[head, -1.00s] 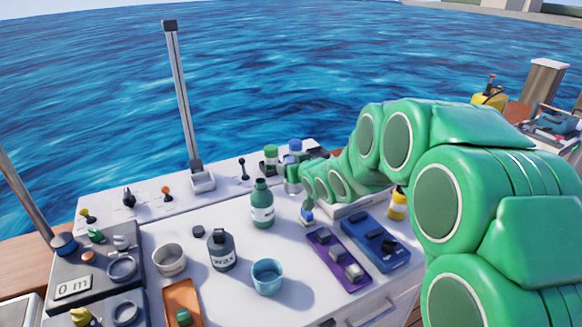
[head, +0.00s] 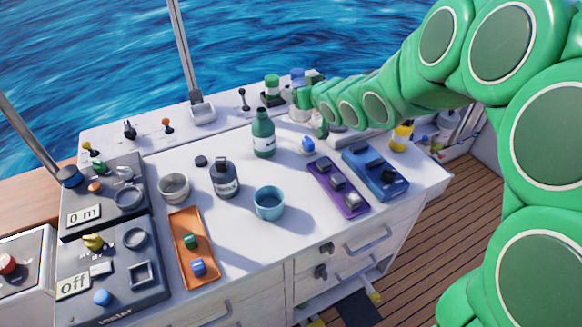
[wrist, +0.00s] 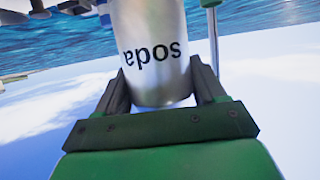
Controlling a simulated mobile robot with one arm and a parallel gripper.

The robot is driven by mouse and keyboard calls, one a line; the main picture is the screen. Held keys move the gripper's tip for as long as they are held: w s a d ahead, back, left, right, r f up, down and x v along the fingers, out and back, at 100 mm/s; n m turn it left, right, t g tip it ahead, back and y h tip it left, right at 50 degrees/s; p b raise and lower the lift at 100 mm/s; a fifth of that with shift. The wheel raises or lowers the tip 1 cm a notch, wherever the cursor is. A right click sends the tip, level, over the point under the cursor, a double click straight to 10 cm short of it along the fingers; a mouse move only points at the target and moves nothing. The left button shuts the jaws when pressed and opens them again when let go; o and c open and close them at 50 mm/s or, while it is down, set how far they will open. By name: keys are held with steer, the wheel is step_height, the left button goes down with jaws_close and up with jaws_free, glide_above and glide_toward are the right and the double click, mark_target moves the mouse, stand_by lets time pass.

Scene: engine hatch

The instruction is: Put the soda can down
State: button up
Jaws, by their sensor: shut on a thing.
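The soda can (wrist: 155,45) is silver-white with dark "soda" lettering, upside down in the wrist view. My gripper (wrist: 163,80) is shut on it, with one dark finger on each side of the can. In the head view my gripper (head: 307,100) is over the back right of the white counter (head: 235,235). The can is mostly hidden there among my fingers and nearby objects. I cannot tell whether its base touches the counter.
A green-topped jar (head: 272,84) stands just left of my gripper. A green bottle (head: 263,138), a blue ball-like thing (head: 308,145), a purple tray (head: 338,187) and a blue tray (head: 376,172) are in front. A teal cup (head: 269,203) stands nearer, with bare counter around it.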

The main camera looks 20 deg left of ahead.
steer(key=shift+s+d+r+n+g+y, duration=0.2)
steer(key=shift+s+r+n+g+y, duration=0.15)
steer(key=shift+s+r, duration=0.2)
steer(key=shift+s+d+r+n+g+y, duration=0.15)
steer(key=shift+s+r+n+g+y, duration=0.15)
steer(key=shift+s+r+n, duration=0.2)
steer(key=s+d+f+n+g+y, duration=0.1)
steer(key=s+d+f+n+g, duration=0.2)
steer(key=s, duration=0.6)
steer(key=s+d+f+n+g+y, duration=0.1)
steer(key=s+d+n+g+y, duration=0.2)
steer(key=s, duration=0.6)
steer(key=shift+n+g+h, duration=0.25)
steer(key=shift+g+h, duration=0.4)
steer(key=shift+w+a+f, duration=1.15)
steer(key=shift+w+f, duration=0.75)
steer(key=shift+f, duration=0.3)
steer(key=shift+w+a+f, duration=1.2)
steer(key=shift+w+f, duration=0.75)
steer(key=shift+f, duration=0.3)
steer(key=shift+w+a+f, duration=1.15)
steer(key=shift+w+f, duration=0.75)
steer(key=shift+f, duration=0.3)
steer(key=shift+f, duration=0.15)
